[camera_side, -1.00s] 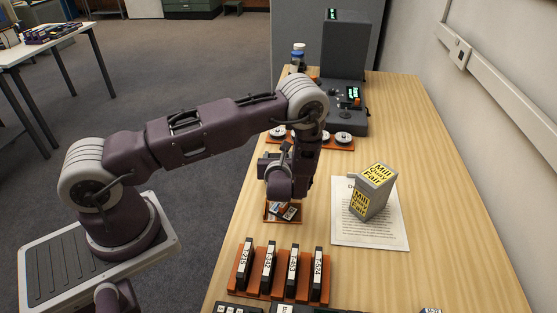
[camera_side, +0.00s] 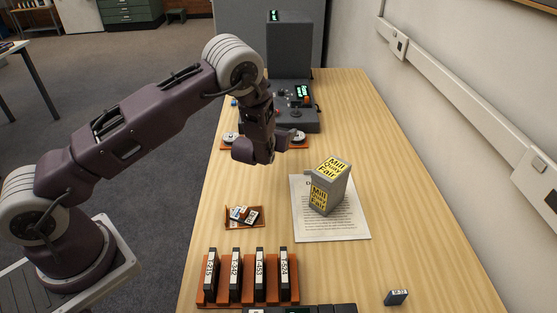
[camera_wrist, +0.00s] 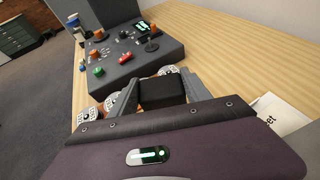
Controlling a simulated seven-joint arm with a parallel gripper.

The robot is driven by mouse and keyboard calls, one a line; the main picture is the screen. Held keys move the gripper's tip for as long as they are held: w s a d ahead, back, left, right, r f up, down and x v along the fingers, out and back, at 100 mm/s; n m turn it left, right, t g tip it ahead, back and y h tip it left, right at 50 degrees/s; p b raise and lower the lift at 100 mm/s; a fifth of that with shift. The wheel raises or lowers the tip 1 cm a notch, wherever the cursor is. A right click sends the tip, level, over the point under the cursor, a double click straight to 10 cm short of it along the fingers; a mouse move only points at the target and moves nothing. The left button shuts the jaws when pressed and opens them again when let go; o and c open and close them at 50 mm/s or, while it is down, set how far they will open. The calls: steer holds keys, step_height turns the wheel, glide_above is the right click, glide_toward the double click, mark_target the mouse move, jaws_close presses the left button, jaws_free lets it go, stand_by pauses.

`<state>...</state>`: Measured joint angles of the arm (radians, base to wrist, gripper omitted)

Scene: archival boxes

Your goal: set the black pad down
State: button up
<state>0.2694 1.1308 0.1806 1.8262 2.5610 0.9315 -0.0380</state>
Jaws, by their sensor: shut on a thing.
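My gripper (camera_side: 279,141) is raised over the far part of the table, in front of the grey machine. In the wrist view its two grey fingers are shut on the black pad (camera_wrist: 162,93), a dark block held between them. The pad cannot be made out in the side view, where the wrist and fingers cover it. I cannot see anything touching the pad from below.
The grey machine (camera_side: 290,50) with knobs and a lit display stands behind. A grey box with yellow labels (camera_side: 330,185) stands on a printed sheet (camera_side: 340,226). A small tray (camera_side: 258,211) holds small pieces. An orange rack (camera_side: 207,294) holds upright black cartridges. The right side is mostly clear.

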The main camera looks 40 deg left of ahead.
mark_target(280, 162)
step_height(280, 162, down, 8)
steer(key=shift+f, duration=0.25)
steer(key=shift+f, duration=0.1)
steer(key=o, duration=1.4)
steer(key=shift+c, duration=0.2)
